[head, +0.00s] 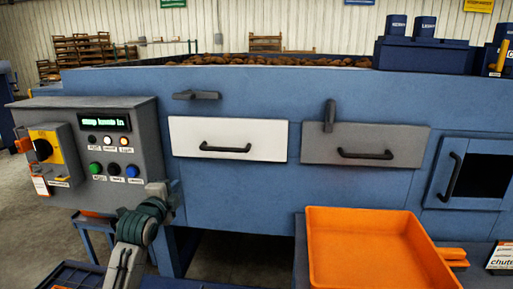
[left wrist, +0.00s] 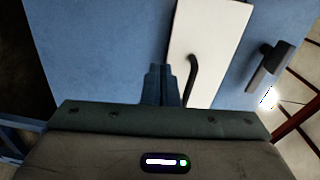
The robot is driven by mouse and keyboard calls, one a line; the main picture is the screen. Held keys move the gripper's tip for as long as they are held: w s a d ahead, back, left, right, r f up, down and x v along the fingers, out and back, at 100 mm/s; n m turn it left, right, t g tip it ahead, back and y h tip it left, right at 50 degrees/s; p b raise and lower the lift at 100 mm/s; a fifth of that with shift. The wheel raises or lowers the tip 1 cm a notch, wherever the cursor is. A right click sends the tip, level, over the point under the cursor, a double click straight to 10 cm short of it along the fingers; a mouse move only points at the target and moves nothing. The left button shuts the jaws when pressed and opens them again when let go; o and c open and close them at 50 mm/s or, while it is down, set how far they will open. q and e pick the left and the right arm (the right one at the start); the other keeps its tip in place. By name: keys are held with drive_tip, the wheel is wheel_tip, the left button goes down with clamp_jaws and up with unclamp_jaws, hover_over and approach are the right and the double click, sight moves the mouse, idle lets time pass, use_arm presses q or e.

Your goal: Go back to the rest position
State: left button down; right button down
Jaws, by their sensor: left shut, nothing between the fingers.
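My left gripper (head: 163,190) is low in front of the blue machine, just right of the grey control box, in the head view. In the left wrist view its two blue fingers (left wrist: 161,85) are together with nothing between them. They point at the blue panel beside the white drawer front (left wrist: 208,45), apart from its black handle (left wrist: 191,78). My right gripper does not show.
The control box (head: 148,135) has a lit display and several buttons. The white drawer (head: 228,139) and grey drawer (head: 365,145) look shut. An orange tray (head: 321,230) stands at front right. Potatoes (head: 260,60) lie on top of the machine.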

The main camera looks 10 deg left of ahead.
use_arm(q)
drive_tip(key=s+d+f+n+g, duration=0.3)
drive_tip(key=s+f+n+g, duration=0.35)
drive_tip(key=s+f, duration=1.35)
drive_tip(key=s+f+n+g+y, duration=0.1)
drive_tip(key=s+f+n+g, duration=0.35)
drive_tip(key=s, duration=0.85)
drive_tip(key=s+f+n+g, duration=0.3)
drive_tip(key=s+f+n, duration=0.3)
drive_tip(key=s, duration=0.7)
wheel_tip(320, 180, down, 31)
drive_tip(key=a+g, duration=0.1)
drive_tip(key=a, duration=0.1)
drive_tip(key=s+a+f+g, duration=0.1)
drive_tip(key=s+f, duration=1.6)
drive_tip(key=f, duration=0.1)
drive_tip(key=shift+s+a+f, duration=0.25)
drive_tip(key=shift+s+f, duration=0.1)
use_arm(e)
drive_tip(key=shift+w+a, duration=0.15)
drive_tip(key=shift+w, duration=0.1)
